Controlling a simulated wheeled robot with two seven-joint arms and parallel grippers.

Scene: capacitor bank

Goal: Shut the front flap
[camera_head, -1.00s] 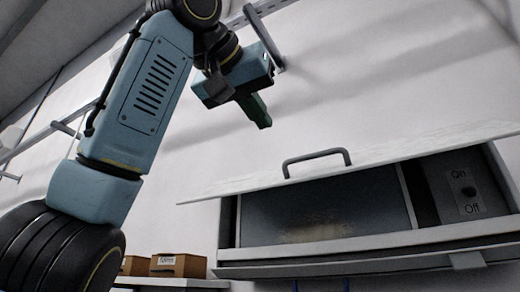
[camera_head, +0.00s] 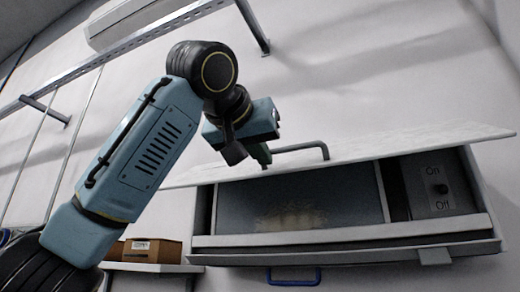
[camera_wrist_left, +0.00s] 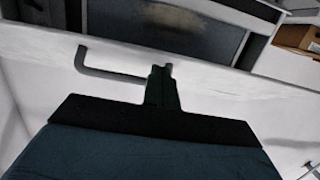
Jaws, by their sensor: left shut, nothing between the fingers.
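The front flap (camera_head: 400,146) is a pale panel raised over the wall cabinet (camera_head: 340,238), standing out from it and leaving the front open. A grey bar handle (camera_head: 312,150) is on the flap. My left gripper (camera_head: 262,160) is shut and empty at the left end of the handle; its tip hides that end. In the left wrist view, the flap (camera_wrist_left: 215,82), its handle (camera_wrist_left: 100,70) and the shut fingers (camera_wrist_left: 162,85) show, with the fingertips at one end of the handle. I cannot tell if they touch. My right gripper is not in view.
Inside the cabinet are a dark panel (camera_head: 300,198) and an On/Off switch (camera_head: 440,189). A cardboard box (camera_head: 150,250) sits on a shelf at lower left. A blue handle (camera_head: 293,277) is below the cabinet. A metal rail (camera_head: 130,42) runs along the wall above my arm.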

